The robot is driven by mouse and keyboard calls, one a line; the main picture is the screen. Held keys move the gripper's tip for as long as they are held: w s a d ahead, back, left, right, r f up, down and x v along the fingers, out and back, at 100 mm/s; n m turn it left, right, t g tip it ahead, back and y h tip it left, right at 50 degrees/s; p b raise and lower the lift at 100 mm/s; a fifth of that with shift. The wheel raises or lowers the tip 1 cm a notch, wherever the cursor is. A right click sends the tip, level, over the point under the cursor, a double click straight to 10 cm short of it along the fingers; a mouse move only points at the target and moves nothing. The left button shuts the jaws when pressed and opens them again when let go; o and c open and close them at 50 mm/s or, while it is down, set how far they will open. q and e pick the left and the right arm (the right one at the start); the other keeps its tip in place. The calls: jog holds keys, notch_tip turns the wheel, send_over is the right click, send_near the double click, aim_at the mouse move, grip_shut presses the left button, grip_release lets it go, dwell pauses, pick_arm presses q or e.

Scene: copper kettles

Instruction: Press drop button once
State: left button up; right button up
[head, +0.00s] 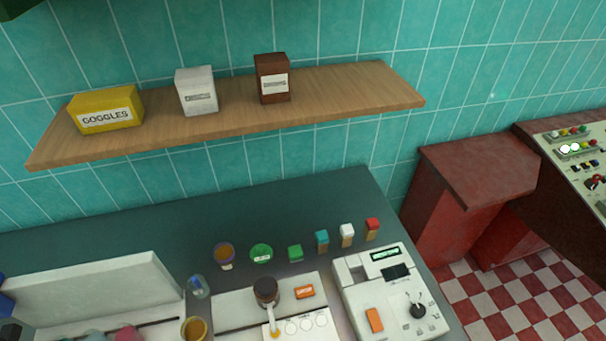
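A small orange button (304,292) with a pale label, which seems to read DROP, sits on a white panel (235,305) at the lower middle of the head view. It lies just right of a dark brown round-topped part (266,291) above a pale stem. A second, plain orange button (374,320) is on the white machine (350,289) to the right, beside a black knob (417,311) and a green-lit display (385,255). Neither of my grippers shows in the head view, and nothing covers the labelled button.
Behind the panel stand a purple-orange jar (224,254), a green round lid (261,253) and several small colour-topped bottles. A glass vial (198,287) stands left. A wooden shelf (340,96) with boxes hangs above. The dark counter (130,225) is bare at the back.

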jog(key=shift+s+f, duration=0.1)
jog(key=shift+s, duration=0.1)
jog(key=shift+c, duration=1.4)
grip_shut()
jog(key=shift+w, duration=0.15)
